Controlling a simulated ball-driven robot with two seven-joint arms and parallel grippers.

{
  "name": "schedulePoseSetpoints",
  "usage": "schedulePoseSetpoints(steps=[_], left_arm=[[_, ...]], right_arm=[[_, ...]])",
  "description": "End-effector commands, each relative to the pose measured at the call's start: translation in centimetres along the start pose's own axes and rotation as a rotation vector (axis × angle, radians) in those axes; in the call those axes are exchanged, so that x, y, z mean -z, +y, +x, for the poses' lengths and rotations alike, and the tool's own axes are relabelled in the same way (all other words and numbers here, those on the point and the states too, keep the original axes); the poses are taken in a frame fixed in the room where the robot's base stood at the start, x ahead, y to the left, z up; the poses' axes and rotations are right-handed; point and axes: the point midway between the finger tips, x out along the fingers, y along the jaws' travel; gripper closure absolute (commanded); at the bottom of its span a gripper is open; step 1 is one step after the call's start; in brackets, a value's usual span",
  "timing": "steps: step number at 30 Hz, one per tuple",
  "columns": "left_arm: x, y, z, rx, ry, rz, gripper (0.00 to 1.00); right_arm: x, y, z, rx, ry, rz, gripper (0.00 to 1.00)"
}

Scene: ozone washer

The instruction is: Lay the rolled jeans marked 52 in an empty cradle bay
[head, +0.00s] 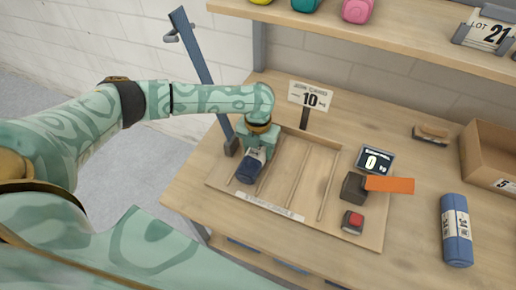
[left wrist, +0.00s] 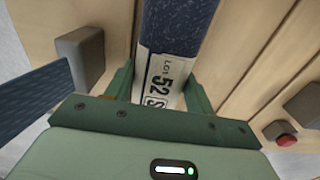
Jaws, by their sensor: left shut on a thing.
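The dark blue rolled jeans (head: 247,170) have a pale band that reads 52 in the left wrist view (left wrist: 178,28). My left gripper (head: 259,148) is shut around the band, pointing down; its fingers flank the roll in the left wrist view (left wrist: 160,88). The wooden cradle (head: 272,206) has thin dividers making long bays. The roll is at the leftmost bay, lengthwise along the dividers. I cannot tell whether it touches the bay floor. The bays to its right look empty. My right gripper is not in view.
A sign reading 10 (head: 310,96) stands behind the cradle. A display showing 0 (head: 374,161), an orange flag (head: 389,184) and a red button (head: 355,219) are at its right. Another blue roll (head: 456,230) lies farther right. A blue post (head: 196,50) rises at left.

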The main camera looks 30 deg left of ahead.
Motion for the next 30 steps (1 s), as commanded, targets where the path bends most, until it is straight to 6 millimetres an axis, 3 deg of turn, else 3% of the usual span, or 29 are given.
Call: schedulePoseSetpoints(steps=[4,5,7,15,19,30], left_arm=[[0.0,0.0,0.2,0.001,-0.001,0.000,0.85],[0.0,0.0,0.3,0.000,0.000,0.000,0.43],[0.0,0.0,0.2,0.000,0.000,0.000,0.24],[0.0,0.0,0.2,0.000,0.000,0.000,0.24],[-0.1,0.0,-0.9,0.000,-0.002,-0.002,0.24],[-0.1,0.0,-9.3,0.001,-0.004,0.000,0.24]], right_arm=[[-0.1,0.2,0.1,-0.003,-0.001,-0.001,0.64],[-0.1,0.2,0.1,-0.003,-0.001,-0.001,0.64],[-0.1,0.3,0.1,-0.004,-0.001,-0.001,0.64],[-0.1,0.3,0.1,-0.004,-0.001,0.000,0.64],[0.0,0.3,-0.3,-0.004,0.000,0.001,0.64],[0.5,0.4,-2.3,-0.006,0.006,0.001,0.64]])
